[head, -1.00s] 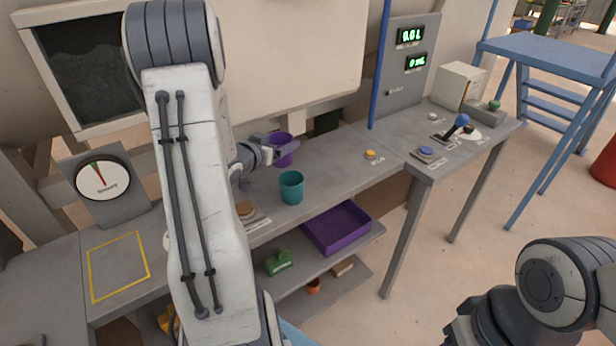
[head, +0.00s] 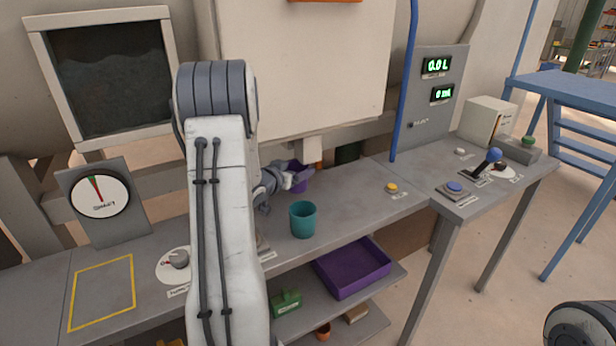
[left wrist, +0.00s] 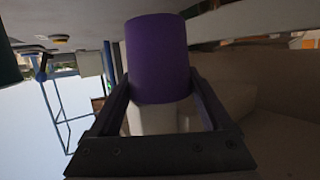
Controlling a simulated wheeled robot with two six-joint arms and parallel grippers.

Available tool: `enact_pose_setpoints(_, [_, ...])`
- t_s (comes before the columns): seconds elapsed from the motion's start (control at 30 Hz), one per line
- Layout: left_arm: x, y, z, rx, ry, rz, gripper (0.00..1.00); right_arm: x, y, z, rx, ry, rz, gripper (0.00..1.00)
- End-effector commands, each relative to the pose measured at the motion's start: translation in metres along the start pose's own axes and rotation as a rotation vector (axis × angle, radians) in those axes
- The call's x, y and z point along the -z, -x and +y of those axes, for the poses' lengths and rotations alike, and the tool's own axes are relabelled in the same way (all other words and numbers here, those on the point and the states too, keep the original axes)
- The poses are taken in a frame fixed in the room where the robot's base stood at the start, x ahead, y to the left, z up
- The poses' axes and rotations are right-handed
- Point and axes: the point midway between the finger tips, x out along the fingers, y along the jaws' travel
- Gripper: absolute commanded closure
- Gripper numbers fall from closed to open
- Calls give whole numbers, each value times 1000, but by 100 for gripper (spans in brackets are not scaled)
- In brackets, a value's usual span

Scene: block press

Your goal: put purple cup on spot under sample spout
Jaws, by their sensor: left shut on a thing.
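The purple cup (head: 299,178) is at the back of the grey bench, partly hidden by my left gripper (head: 290,182). My left gripper is shut on it. In the left wrist view the cup (left wrist: 158,50) sits between the two fingers of the gripper (left wrist: 160,100). A pale spout with an orange band (head: 313,150) hangs just above and behind the cup in the head view. I cannot tell whether the cup's base touches the bench, and no spot shows under it. My right gripper is out of view.
A teal cup (head: 302,219) stands in front of the purple cup. A yellow button (head: 391,188) is to the right on the bench. A purple tray (head: 352,270) and a green object (head: 286,302) are on the shelf below. A blue pipe (head: 404,90) rises behind.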

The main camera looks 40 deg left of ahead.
Motion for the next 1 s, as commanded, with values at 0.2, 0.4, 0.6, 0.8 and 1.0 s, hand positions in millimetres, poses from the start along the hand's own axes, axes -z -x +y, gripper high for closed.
enact_pose_setpoints(0.2, [9,-29,19,1,1,-1,71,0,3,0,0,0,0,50])
enact_pose_setpoints(0.4, [1,-35,21,4,3,-3,71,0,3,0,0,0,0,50])
enact_pose_setpoints(0.6, [-24,-42,20,5,4,-3,71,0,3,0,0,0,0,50])
enact_pose_setpoints(0.8, [-24,-42,19,5,2,0,71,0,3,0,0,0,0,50])
enact_pose_setpoints(1.0, [-28,-44,19,5,2,0,14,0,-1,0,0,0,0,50])
